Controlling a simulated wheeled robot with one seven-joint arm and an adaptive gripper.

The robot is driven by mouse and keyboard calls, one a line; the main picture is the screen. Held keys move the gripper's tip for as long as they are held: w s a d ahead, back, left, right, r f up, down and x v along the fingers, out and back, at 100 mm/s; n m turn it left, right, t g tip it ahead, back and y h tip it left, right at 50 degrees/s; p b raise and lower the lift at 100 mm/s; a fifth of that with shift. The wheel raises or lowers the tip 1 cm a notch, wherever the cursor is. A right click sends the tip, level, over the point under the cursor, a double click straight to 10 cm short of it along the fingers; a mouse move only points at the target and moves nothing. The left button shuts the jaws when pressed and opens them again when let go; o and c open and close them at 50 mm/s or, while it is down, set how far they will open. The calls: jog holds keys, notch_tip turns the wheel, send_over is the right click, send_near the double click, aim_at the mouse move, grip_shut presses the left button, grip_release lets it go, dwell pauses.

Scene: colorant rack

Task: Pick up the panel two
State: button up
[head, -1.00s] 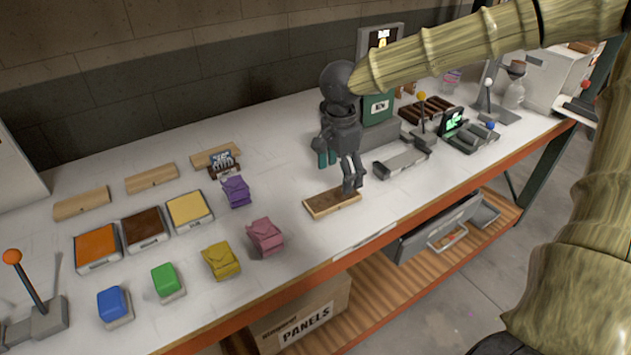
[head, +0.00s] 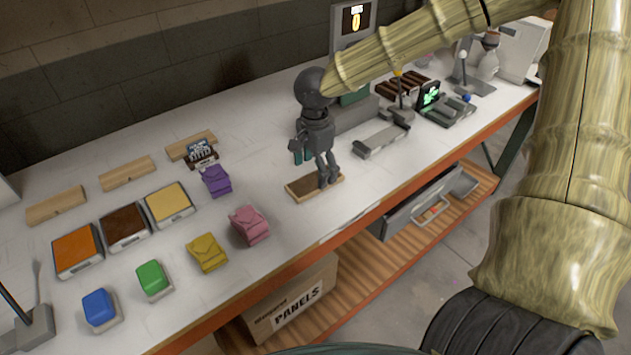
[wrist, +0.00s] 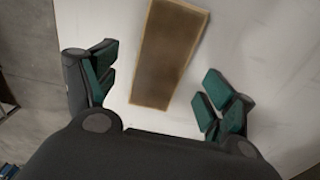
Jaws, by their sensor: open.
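A flat panel (head: 300,190) with a brown face and pale wooden edges lies on the white bench under my gripper. No number shows on it, so I cannot tell if it is panel two. In the wrist view the panel (wrist: 167,55) runs lengthwise between my fingers, a little tilted. My gripper (head: 314,168) points down above it, open and empty. In the wrist view my gripper (wrist: 160,88) has its green-padded fingers spread wide on either side, apart from the panel.
Coloured pouches and blocks, such as the pink pouch (head: 249,225), stand left of the panel. Orange, brown and yellow trays (head: 77,250) lie farther left. A grey fixture (head: 382,140) stands to the right. The bench's orange front edge (head: 290,263) is close by.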

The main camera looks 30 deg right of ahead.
aim_at(315, 180)
jog(key=f, duration=0.2)
jog(key=shift+w+f, duration=0.2)
jog(key=shift+f, duration=0.1)
jog(key=shift+s+d+f, duration=0.1)
jog(key=shift+s+f, duration=0.05)
jog(key=shift+f, duration=0.2)
jog(key=c, duration=1.1)
